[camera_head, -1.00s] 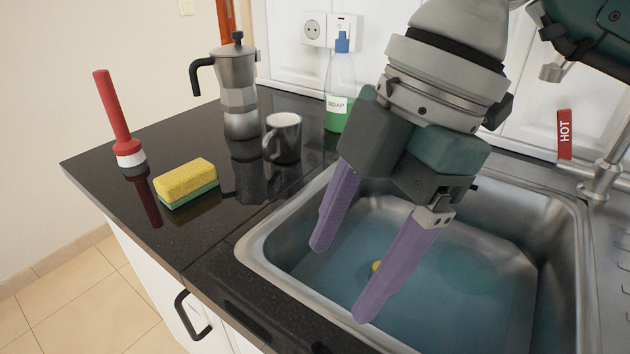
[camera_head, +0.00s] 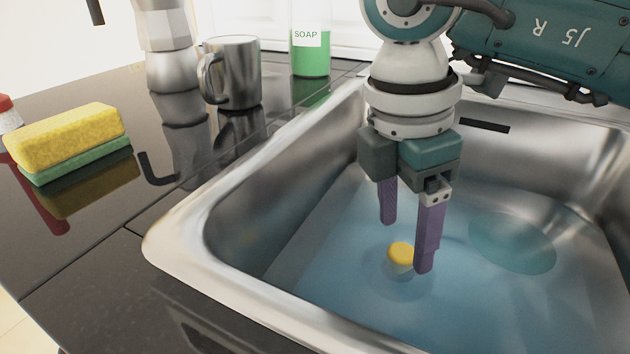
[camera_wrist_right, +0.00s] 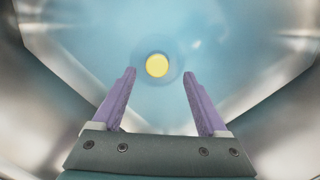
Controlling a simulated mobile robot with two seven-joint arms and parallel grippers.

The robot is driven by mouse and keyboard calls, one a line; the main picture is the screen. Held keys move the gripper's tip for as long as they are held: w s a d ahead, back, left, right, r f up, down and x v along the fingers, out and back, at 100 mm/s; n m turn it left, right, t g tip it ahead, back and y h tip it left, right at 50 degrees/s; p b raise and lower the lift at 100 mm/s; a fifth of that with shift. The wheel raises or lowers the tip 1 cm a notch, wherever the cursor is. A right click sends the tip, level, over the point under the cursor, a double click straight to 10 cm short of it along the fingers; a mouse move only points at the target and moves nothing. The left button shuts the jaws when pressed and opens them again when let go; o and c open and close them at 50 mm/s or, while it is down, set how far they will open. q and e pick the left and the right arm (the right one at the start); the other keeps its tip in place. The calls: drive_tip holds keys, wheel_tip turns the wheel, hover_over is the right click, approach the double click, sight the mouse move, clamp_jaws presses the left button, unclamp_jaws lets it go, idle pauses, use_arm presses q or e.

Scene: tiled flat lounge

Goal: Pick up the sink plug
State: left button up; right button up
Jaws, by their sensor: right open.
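The sink plug (camera_head: 401,253) shows as a small yellow knob on a paler round base at the bottom of the water-filled sink (camera_head: 200,235). In the right wrist view the yellow knob (camera_wrist_right: 157,65) lies just beyond the fingertips, about midway between them. My right gripper (camera_head: 406,246) points down into the sink, its two purple fingers apart with nothing between them. In the head view its nearer finger is just right of the knob. It also shows in the right wrist view (camera_wrist_right: 158,75). My left gripper is not in view.
A yellow and green sponge (camera_head: 68,140), a grey mug (camera_head: 232,75), a moka pot (camera_head: 168,50) and a green soap bottle (camera_head: 310,45) stand on the black worktop left of the sink. The sink walls surround the gripper.

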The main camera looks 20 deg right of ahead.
sight(401, 251)
drive_tip(key=f, duration=0.2)
drive_tip(key=f+b, duration=0.1)
drive_tip(key=f, duration=0.1)
drive_tip(key=shift+w+d+f, duration=0.1)
drive_tip(key=shift+w+d, duration=0.05)
drive_tip(key=shift+d, duration=0.15)
clamp_jaws()
idle(0.3)
